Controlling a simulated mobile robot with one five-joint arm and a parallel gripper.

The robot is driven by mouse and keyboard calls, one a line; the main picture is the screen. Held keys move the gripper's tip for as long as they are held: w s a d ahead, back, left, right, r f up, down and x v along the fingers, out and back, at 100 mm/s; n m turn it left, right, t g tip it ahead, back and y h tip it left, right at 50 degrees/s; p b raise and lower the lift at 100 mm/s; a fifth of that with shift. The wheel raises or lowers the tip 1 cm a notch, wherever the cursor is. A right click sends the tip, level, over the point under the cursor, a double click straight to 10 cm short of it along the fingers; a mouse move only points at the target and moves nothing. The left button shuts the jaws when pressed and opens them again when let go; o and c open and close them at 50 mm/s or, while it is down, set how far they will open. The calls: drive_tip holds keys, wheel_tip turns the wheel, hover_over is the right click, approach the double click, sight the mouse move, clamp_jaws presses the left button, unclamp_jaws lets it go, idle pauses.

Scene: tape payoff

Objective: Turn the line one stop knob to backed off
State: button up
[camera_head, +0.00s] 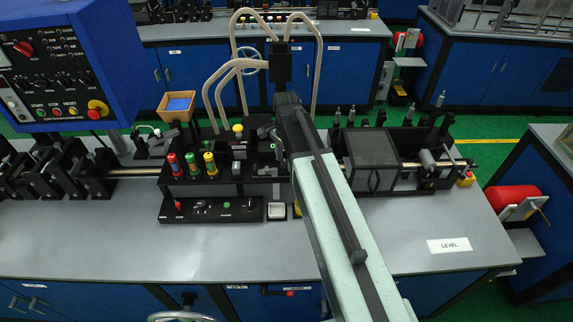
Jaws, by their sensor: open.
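No knob that I can see has a readable line one label, so I cannot tell for certain which is the stop knob. A red knob on a yellow base (97,109) sits at the lower right of the blue control panel. A smaller yellow box with a red spot (465,179) sits at the bench's right end. My arm reaches up from the bottom centre over the bench. My gripper (269,133) is at its far end, among the dark fixtures, small and partly hidden by the arm. It is open and appears apart from both knobs.
The grey bench (120,235) has clear space at its front left. Red, green and yellow topped posts (191,164) stand left of my arm. A dark box (372,160) stands to its right. Pale curved hoses (240,75) rise behind. A "LEVEL" label (450,246) lies front right.

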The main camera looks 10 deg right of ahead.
drive_tip(key=shift+r, duration=0.1)
clamp_jaws()
drive_tip(key=shift+d, duration=0.15)
